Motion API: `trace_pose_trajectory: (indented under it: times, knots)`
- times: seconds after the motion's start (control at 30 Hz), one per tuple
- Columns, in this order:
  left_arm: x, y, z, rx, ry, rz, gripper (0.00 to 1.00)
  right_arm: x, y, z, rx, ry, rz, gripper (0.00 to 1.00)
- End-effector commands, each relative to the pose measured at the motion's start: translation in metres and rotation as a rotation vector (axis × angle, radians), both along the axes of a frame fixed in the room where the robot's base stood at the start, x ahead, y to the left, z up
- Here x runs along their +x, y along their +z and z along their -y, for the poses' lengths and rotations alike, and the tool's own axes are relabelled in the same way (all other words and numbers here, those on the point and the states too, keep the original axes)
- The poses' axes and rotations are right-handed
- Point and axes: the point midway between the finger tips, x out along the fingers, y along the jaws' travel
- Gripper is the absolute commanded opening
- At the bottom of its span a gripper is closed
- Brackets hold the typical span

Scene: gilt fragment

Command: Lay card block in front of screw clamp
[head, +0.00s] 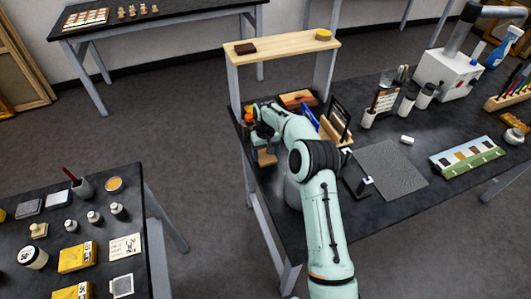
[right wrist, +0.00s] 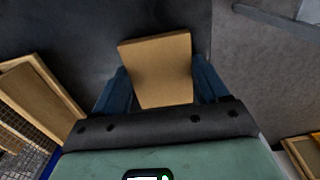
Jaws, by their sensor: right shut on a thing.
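My right gripper (head: 264,147) points down at the left end of the large dark table, in front of the wooden shelf. It is shut on the tan card block (head: 267,158), which shows below it. In the right wrist view the card block (right wrist: 158,66) sits between the two blue fingers (right wrist: 160,82). I cannot tell whether the block touches the table. A dark metal piece with pale ends, which looks like the screw clamp (head: 363,185), stands right of my forearm, left of a grey mat. My arm hides part of the area around it. My left gripper is out of view.
A wooden shelf (head: 285,47) bridges the table's back left. A wooden rack (head: 336,130) stands behind my arm. The grey mat (head: 391,168) lies mid-table, with a small white roll (head: 407,140) behind it. A strip of bare table runs along the front edge.

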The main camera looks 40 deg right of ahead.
Motion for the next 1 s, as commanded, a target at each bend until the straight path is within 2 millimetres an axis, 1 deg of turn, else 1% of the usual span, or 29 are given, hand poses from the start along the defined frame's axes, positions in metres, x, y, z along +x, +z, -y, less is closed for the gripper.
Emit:
trace_pose_trajectory:
  times: [0.07, 0.2, 0.23, 0.27, 0.3, 0.57, 0.67, 0.77, 0.87, 1.0]
  knots:
    - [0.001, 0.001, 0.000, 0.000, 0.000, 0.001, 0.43, 0.001, 0.001, 0.000, 0.001, 0.000, 0.001, 0.43]
    - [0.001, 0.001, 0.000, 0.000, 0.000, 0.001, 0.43, 0.001, -0.002, -0.001, 0.001, 0.000, 0.000, 0.43]
    - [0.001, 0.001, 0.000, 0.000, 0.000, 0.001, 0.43, 0.001, -0.003, -0.001, 0.001, 0.000, 0.000, 0.77]
    - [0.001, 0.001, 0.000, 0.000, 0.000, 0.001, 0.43, 0.001, -0.002, 0.000, 0.001, 0.000, 0.000, 0.87]
    - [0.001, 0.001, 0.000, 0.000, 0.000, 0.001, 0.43, 0.001, -0.002, 0.000, 0.001, 0.000, 0.000, 0.99]
    - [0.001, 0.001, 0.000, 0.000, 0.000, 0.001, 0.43, 0.001, -0.002, 0.000, 0.001, 0.000, 0.000, 0.99]
    - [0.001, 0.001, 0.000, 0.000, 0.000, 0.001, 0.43, 0.001, 0.002, 0.000, 0.000, 0.000, 0.002, 0.99]
    - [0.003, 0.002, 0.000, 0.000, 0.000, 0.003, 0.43, 0.001, 0.014, 0.000, -0.001, 0.000, 0.003, 0.99]
    - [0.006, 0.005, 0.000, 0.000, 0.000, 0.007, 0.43, 0.002, 0.034, 0.000, -0.001, -0.001, 0.005, 0.99]
    - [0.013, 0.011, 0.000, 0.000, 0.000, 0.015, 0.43, 0.002, 0.066, 0.000, -0.001, -0.001, 0.007, 0.99]
